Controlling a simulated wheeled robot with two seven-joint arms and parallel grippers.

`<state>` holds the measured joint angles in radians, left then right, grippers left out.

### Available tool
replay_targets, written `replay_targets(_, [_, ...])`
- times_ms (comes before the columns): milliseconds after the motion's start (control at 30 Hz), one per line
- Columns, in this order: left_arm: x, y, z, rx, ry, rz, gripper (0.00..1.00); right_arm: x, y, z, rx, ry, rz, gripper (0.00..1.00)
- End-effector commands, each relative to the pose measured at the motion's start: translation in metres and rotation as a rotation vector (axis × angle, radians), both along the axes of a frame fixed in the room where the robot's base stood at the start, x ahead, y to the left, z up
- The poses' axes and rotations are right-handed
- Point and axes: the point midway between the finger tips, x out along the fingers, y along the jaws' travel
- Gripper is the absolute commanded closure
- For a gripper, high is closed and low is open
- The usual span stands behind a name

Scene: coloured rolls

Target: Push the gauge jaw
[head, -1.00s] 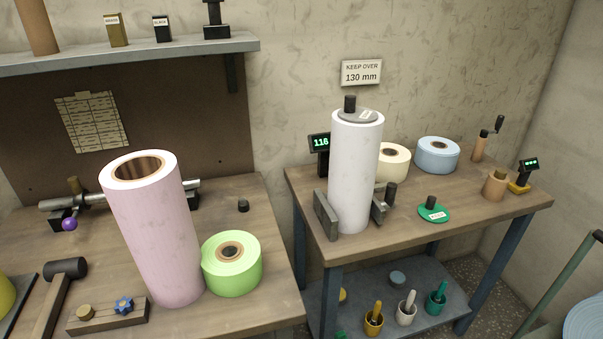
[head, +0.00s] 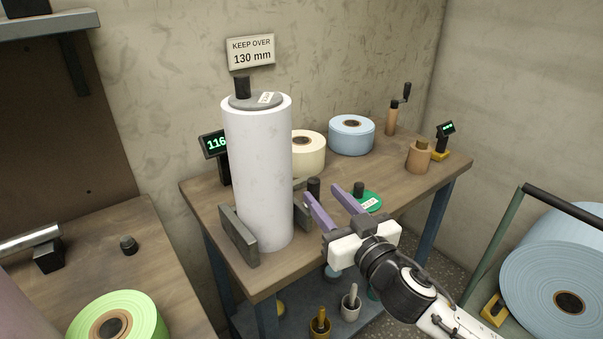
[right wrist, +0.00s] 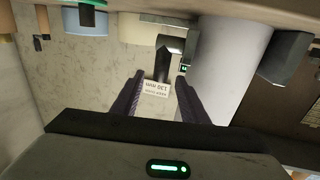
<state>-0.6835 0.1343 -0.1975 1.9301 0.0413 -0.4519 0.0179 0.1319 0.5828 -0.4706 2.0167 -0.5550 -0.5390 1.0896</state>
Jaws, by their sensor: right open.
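The gauge stands on the right bench with a fixed-looking dark left jaw (head: 238,236) and a dark right jaw (head: 301,214) on either side of a tall white roll (head: 258,170). A short black knob (head: 314,187) shows by the right jaw. The gauge display (head: 214,144) reads 116. My right gripper (head: 322,191) is open, its purple fingers pointing at the right jaw from the front right; the near finger covers part of the jaw. In the right wrist view, which is upside down, a dark jaw part (right wrist: 163,62) shows between the fingertips. I cannot tell whether they touch. My left gripper is out of view.
A wall sign (head: 251,52) reads KEEP OVER 130 mm. A cream roll (head: 309,153), a blue roll (head: 351,135) and a green disc (head: 367,199) are behind and right of the gauge. A rack with large blue rolls (head: 540,270) stands at the right.

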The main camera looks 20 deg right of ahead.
Motion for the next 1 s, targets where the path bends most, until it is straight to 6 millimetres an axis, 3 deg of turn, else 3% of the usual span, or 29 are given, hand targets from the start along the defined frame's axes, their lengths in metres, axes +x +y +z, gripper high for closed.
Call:
replay_targets(600, [-0.006,0.002,0.003,-0.001,0.014,0.005,0.69,0.09,0.014,-0.001,0.0,0.003,0.0,0.6])
replay_targets(1000, [-0.001,0.003,0.005,0.001,0.004,0.008,0.69,0.1,0.016,-0.001,0.002,0.003,0.001,0.6])
